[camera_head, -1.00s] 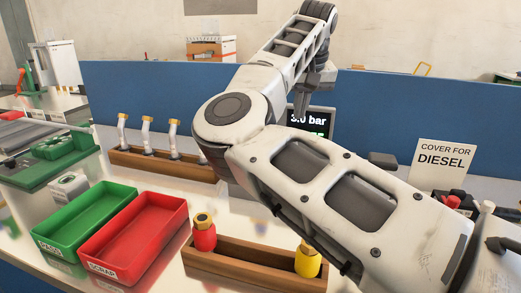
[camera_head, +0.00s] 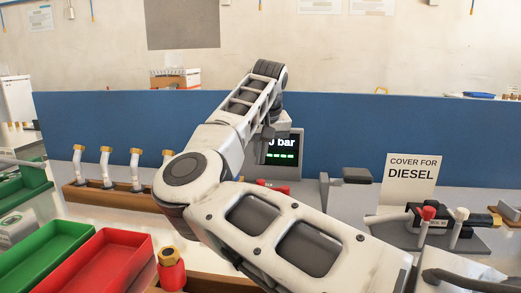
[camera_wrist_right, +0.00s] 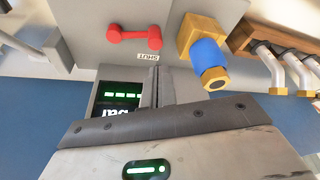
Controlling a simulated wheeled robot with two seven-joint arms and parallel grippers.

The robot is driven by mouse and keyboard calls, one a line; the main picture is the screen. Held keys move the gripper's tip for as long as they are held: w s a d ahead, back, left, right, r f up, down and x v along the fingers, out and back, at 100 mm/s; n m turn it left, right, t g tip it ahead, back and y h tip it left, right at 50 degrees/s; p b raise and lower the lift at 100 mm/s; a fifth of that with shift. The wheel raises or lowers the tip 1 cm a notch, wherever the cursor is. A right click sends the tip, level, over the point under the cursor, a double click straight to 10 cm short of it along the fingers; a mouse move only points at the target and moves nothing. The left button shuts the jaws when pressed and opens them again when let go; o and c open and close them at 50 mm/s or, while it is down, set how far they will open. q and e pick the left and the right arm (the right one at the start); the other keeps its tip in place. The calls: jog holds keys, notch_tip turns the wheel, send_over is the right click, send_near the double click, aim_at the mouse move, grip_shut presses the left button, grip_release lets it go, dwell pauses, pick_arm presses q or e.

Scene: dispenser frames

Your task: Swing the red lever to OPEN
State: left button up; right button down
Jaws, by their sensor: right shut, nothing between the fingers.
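The red lever (camera_wrist_right: 134,37) shows in the right wrist view, lying sideways on a grey housing with a round knob at each end. A small label reading SHUT (camera_wrist_right: 148,57) is next to its right end. My right gripper (camera_wrist_right: 158,88) is shut and empty, its fingertips just short of the label and apart from the lever. In the head view my right gripper (camera_head: 268,132) is small and partly hidden by its own arm, in front of the display (camera_head: 284,150). I cannot tell the lever clearly in the head view. My left gripper is not in view.
A blue and brass fitting (camera_wrist_right: 207,58) juts out right of the lever in the wrist view. In the head view, a wooden rack of pipes (camera_head: 112,194), a green bin (camera_head: 48,262) and a red bin (camera_head: 110,262) stand left. A DIESEL cover sign (camera_head: 410,178) stands right.

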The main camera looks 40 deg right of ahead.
jog(key=x, duration=0.6)
jog(key=shift+w+f, duration=0.1)
